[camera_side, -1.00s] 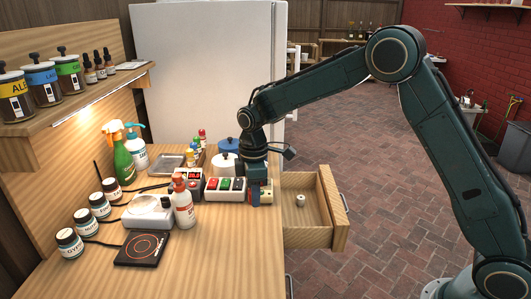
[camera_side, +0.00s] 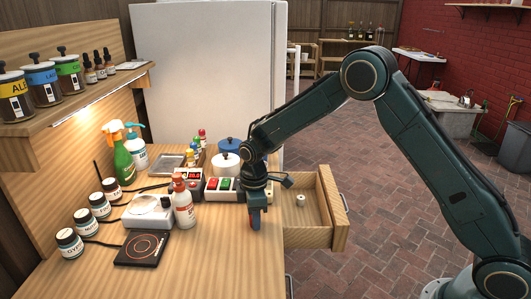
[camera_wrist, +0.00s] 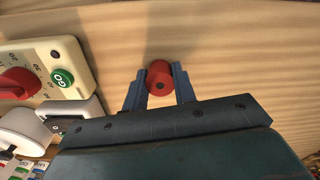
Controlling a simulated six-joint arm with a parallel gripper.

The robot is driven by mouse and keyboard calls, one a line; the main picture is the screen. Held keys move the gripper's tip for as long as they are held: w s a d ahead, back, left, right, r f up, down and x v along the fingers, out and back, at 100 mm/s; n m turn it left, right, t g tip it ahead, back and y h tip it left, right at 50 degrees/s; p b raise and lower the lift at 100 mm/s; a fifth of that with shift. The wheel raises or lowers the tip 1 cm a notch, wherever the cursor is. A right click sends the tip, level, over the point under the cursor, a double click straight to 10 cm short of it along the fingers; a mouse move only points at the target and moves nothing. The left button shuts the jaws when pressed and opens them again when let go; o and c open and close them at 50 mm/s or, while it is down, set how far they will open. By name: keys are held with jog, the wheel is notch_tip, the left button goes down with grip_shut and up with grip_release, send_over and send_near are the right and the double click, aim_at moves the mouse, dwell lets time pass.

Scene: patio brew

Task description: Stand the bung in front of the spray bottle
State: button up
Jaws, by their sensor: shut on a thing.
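The bung, a red stopper (camera_wrist: 159,77) with a dark hole, is between the fingertips of my gripper (camera_wrist: 160,85) in the wrist view. My gripper is shut on it. In the side view my gripper (camera_side: 256,217) points down over the right part of the bench, and its fingers mostly hide the bung. I cannot tell whether the bung touches the bench. The spray bottle (camera_side: 123,162), green with an orange head, stands at the back left, well away from my gripper. The bench in front of it holds small jars.
Labelled jars (camera_side: 100,205) line the left. A hot plate (camera_side: 143,247) lies in front. An open drawer (camera_side: 308,235) holds a small pale cylinder (camera_side: 300,199). The front right bench is clear.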

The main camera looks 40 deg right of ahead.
jog(key=shift+f, duration=0.2)
jog(key=o, duration=1)
jog(key=shift+c, duration=0.2)
notch_tip(320, 180, up, 12)
jog(key=shift+r, duration=0.15)
dwell(0.6)
